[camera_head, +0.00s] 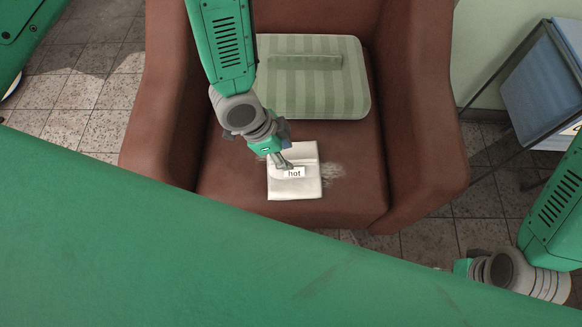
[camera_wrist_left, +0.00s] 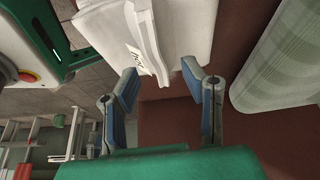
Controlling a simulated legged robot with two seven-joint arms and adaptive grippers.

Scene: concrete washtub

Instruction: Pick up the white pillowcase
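The white pillowcase (camera_head: 308,184) lies folded on the seat of a brown armchair, with a small label reading "hot" on it. My left gripper (camera_head: 281,160) is over its upper left part, pointing down. In the left wrist view, the blue-grey fingers of the left gripper (camera_wrist_left: 160,80) are apart. A raised fold of the pillowcase (camera_wrist_left: 185,28) reaches towards the gap between them. I cannot tell whether the fingers touch the cloth. My right gripper (camera_head: 463,266) is at the lower right, away from the chair, and its fingers are hidden.
A green striped cushion (camera_head: 312,98) leans at the back of the seat of the brown armchair (camera_head: 425,120), whose high arms flank the seat. A blue container on a metal frame (camera_head: 545,90) stands at the right. My green body covers the lower part of the head view.

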